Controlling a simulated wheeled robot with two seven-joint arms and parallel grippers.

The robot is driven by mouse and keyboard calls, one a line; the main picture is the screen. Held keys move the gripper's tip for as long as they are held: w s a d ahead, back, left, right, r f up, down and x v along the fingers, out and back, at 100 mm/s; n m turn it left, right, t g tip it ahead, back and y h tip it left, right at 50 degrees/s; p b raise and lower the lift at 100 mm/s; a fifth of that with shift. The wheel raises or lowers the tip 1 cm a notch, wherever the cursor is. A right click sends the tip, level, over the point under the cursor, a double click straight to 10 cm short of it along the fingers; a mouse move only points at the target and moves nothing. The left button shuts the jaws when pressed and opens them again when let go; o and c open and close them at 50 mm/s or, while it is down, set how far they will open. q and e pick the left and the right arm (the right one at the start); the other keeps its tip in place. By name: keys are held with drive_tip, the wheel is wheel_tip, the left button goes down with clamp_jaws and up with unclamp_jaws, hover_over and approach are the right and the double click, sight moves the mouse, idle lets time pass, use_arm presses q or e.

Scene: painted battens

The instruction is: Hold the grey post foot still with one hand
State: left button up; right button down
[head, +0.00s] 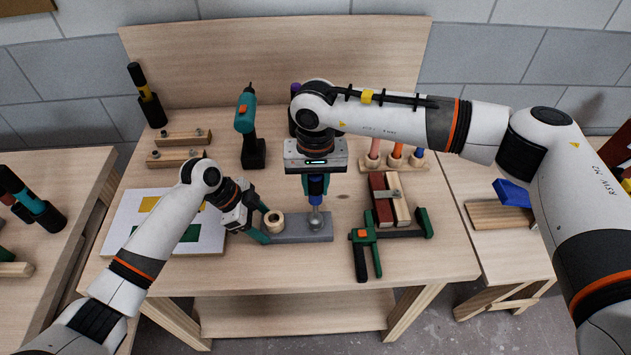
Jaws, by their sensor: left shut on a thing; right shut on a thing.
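The grey post foot (298,229) is a flat grey block lying on the workbench. A pale wooden ring (273,221) stands at its left end and a round grey knob (316,223) at its right part. My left gripper (266,226) comes in from the left, and its teal fingers are shut on the left end of the foot, on either side of the ring. My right gripper (316,187) points down above the right part of the foot, shut on a blue-handled tool (316,189). The tool's lower end is over the knob; whether they touch is hard to tell.
A green-and-black clamp (365,245) and red and wooden battens (383,200) lie right of the foot. A drill (248,128) stands behind. A white sheet (122,215) lies at left under my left arm. The bench front is clear.

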drive_tip(key=m, duration=0.3)
drive_tip(key=shift+m, duration=0.3)
drive_tip(key=m, duration=0.3)
drive_tip(key=shift+w+m, duration=0.1)
drive_tip(key=shift+m, duration=1.1)
drive_tip(key=shift+m, duration=1.1)
drive_tip(key=m, duration=0.3)
drive_tip(key=shift+n, duration=0.4)
